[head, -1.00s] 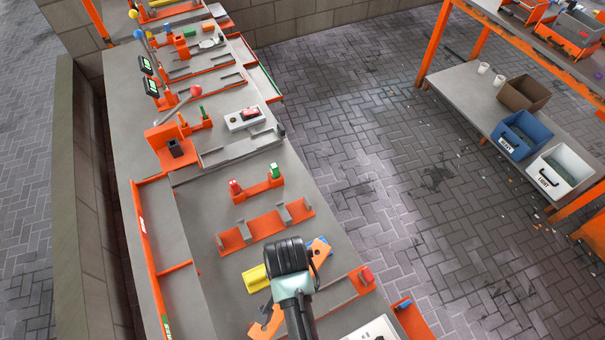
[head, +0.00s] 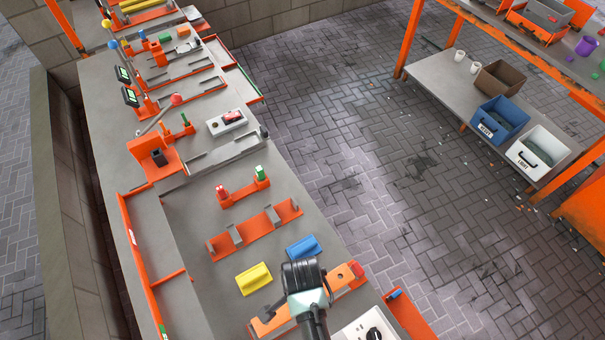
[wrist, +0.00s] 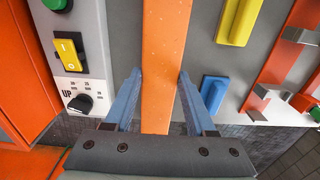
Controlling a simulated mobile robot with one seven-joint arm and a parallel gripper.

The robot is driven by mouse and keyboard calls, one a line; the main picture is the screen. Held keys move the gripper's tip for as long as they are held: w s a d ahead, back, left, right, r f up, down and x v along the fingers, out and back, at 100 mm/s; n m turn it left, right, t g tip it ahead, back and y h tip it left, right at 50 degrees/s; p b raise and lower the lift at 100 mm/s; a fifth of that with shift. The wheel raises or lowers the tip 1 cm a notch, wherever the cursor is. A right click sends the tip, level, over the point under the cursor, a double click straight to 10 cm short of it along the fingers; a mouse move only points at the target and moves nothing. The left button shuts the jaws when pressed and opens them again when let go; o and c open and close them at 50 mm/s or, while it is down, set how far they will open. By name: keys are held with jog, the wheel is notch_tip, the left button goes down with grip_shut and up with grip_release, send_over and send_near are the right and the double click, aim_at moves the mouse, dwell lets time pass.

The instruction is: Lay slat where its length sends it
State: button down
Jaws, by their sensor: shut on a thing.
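An orange slat (wrist: 163,60) runs between the two blue fingers of my gripper (wrist: 161,78), which is shut on it. In the head view, the slat (head: 344,275) shows on both sides of my gripper body. It lies lengthwise over the low fixture with the red knob (head: 357,268) at the bench's near end. I cannot tell whether it touches the fixture. The fingertips are hidden in the head view. An orange rack with grey uprights (head: 256,231) stands further along the bench.
A yellow block (head: 254,279) and a blue block (head: 303,248) lie close by. A control box (wrist: 76,65) with a yellow switch is left in the wrist view. A red-and-green post stand (head: 241,188) is beyond. A blue bin (head: 499,120) and white bin (head: 538,152) sit on the right shelf.

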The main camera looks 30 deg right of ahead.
jog(key=shift+f+b, duration=2.35)
jog(key=shift+f, duration=1.3)
jog(key=shift+f+b, duration=0.5)
jog(key=shift+f, duration=0.2)
jog(key=shift+c, duration=0.7)
grip_release()
notch_tip(320, 180, up, 13)
jog(key=shift+r+b, duration=0.1)
jog(key=shift+b, duration=0.3)
